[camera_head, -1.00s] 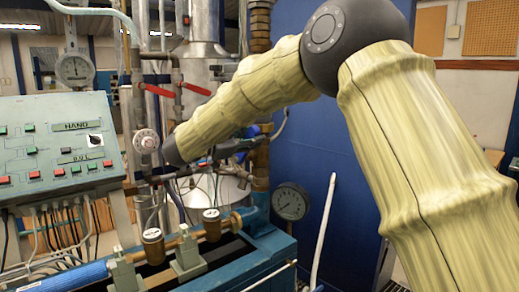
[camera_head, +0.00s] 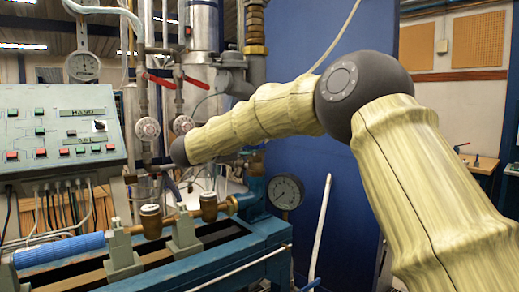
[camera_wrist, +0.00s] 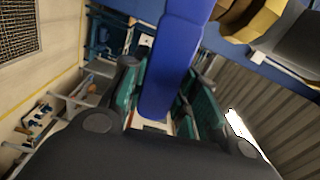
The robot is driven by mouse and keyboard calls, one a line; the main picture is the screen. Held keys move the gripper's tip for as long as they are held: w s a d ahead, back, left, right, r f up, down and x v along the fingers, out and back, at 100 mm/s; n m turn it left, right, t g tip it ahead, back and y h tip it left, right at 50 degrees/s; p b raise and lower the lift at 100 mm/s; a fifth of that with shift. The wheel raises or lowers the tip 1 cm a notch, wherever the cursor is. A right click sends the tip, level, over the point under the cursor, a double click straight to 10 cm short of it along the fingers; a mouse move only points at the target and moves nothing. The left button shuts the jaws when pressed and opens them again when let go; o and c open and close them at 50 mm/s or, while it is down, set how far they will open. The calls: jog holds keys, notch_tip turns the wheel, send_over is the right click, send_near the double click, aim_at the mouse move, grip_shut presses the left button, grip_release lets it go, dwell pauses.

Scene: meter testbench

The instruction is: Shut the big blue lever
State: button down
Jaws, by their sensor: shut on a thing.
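The big blue lever (camera_wrist: 170,65) runs down from the top middle of the wrist view as a long flat blue bar. My gripper (camera_wrist: 166,98) has its teal-padded fingers on either side of the bar near its lower end, and it is shut on it. In the head view my arm's pale sleeve and dark joints cover this spot, so neither gripper nor lever can be made out clearly there.
A brass-coloured fitting (camera_wrist: 240,20) sits close to the lever at upper right in the wrist view. In the head view, a control panel (camera_head: 62,128) stands at left, a teal bench (camera_head: 262,240) with brass meters in front, and a round gauge (camera_head: 285,192) beside a blue panel (camera_head: 335,165).

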jog(key=shift+a+f+m+b, duration=0.2)
jog(key=shift+f+m+b, duration=0.2)
jog(key=shift+f+b, duration=0.2)
jog(key=shift+d+f, duration=0.1)
jog(key=c, duration=1.1)
grip_release()
jog(key=v, duration=1.2)
